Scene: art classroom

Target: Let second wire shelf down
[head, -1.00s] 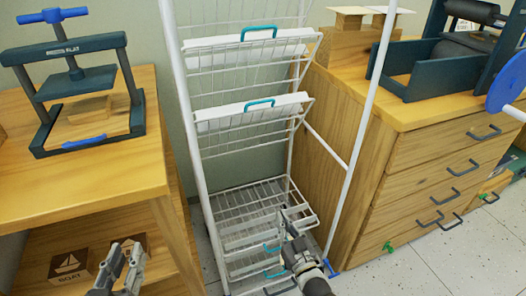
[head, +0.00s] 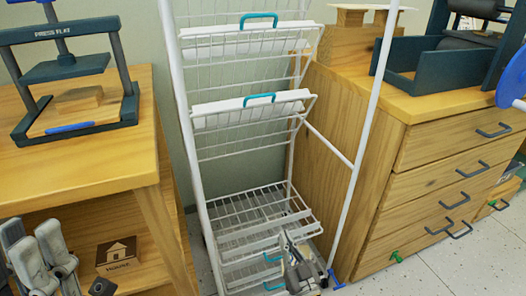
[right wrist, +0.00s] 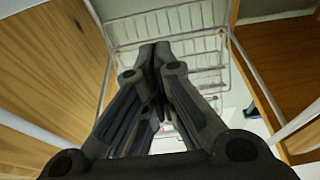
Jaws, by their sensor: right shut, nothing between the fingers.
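A tall white wire rack (head: 190,150) stands between two wooden cabinets. Its two upper wire shelves, the top one (head: 245,42) and the one below it (head: 250,108), have white fronts with teal handles and look tilted up. A lower wire shelf (head: 235,212) lies about level, with more teal handles (head: 271,258) beneath it. My right gripper (head: 288,243) is shut and empty at the front of the low shelves; I cannot tell whether it touches them. In the right wrist view its closed fingers (right wrist: 155,60) point at white wire grid. My left gripper (head: 35,245) is open at lower left.
A wooden bench (head: 100,165) with a flat press (head: 75,80) stands left. A wooden drawer cabinet (head: 400,180) with a roller press (head: 440,65) stands right. A slanted white post (head: 368,120) crosses the rack's right front. Floor (head: 440,270) shows at lower right.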

